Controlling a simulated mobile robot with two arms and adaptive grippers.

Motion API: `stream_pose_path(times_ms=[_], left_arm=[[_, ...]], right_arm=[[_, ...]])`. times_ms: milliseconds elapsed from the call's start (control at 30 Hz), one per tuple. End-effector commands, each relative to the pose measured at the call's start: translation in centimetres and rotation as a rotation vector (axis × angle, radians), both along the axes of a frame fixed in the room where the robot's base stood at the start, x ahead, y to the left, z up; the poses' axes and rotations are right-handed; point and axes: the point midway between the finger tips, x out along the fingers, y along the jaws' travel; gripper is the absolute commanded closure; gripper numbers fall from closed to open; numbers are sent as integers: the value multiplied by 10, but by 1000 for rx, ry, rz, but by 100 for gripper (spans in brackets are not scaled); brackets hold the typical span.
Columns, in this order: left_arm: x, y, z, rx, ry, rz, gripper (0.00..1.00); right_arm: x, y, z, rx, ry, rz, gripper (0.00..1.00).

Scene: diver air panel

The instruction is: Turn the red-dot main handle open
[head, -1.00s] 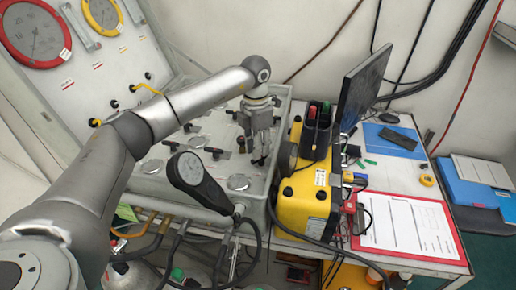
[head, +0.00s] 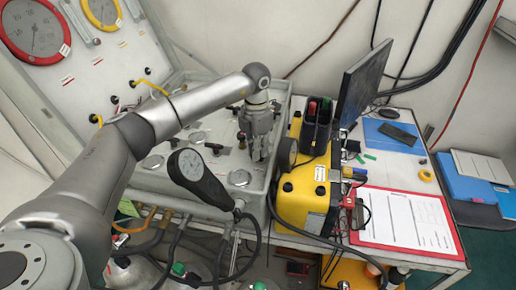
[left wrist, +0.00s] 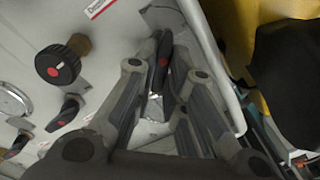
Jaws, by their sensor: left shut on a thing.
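The red-dot main handle (left wrist: 162,62) is a black lever with a red dot, seen in the left wrist view between my left gripper's fingers. My left gripper (left wrist: 163,85) is shut on it, with a finger on each side; it also shows in the head view (head: 261,152), pointing down at the right end of the grey panel box (head: 160,181). In the head view the fingers hide the handle. The handle's exact angle is hard to tell. My right gripper is not in view.
A round black knob with a red dot (left wrist: 58,64) stands left of the gripper. The yellow case (head: 305,197) is close on the right, with a monitor (head: 362,85) behind it. A black-backed gauge (head: 196,176) and hoses are at the panel's front.

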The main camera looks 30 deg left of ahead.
Motion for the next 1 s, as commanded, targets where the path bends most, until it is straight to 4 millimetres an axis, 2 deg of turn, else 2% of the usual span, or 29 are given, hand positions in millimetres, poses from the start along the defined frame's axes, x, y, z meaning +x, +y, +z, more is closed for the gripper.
stream_pose_path(times_ms=[667,1000], left_arm=[[0,-1,2,-1,-3,62,100],[0,-2,1,-2,-5,266,100]], right_arm=[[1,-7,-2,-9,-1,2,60],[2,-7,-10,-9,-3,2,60]])
